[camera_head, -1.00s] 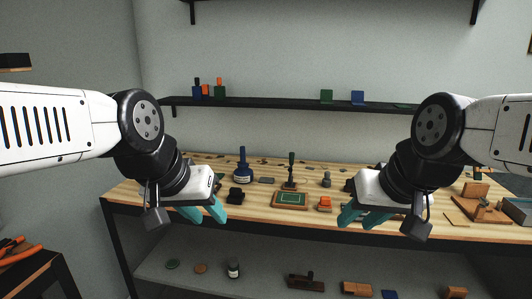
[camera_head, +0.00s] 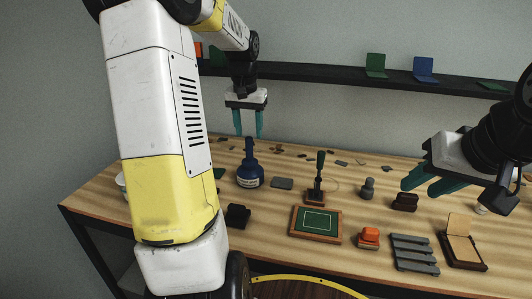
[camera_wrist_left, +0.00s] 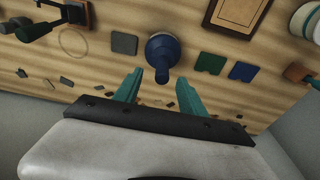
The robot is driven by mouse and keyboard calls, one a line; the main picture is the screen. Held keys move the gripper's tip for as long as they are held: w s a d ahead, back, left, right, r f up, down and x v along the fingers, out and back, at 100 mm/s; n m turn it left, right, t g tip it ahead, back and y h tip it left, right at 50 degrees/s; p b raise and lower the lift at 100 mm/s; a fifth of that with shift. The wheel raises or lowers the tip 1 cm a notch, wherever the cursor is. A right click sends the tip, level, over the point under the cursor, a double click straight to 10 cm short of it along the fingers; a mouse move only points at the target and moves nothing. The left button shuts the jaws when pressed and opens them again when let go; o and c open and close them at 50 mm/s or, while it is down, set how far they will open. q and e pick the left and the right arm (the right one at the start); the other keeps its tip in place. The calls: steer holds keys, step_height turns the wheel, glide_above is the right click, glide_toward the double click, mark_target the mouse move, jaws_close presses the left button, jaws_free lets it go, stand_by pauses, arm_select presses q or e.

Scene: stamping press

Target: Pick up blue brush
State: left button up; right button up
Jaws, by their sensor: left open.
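The blue brush (camera_head: 249,172) stands upright on the wooden table, left of centre, with its wide round base down and its thin handle up. My left gripper (camera_head: 249,130) points down, open and empty, just above the handle's top. In the left wrist view the brush (camera_wrist_left: 162,48) shows its base, and its handle end appears between the fingertips of my left gripper (camera_wrist_left: 160,80). Whether a finger touches the handle cannot be told. My right gripper (camera_head: 421,187) is open and empty above the table's right part.
A green framed pad (camera_head: 316,223) and an upright green-handled stamp (camera_head: 318,175) stand right of the brush. A dark block (camera_head: 238,216) lies in front of it and a grey flat piece (camera_head: 282,184) beside it. A shelf (camera_head: 330,74) runs along the wall behind.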

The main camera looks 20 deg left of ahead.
mark_target(250, 150)
arm_select(q)
steer(key=shift+w+a+f, duration=0.4)
steer(key=shift+a+f, duration=0.05)
steer(key=shift+f, duration=0.3)
steer(key=f, duration=0.7)
steer(key=shift+w+d+f, duration=0.15)
steer(key=shift+w, duration=0.25)
jaws_close()
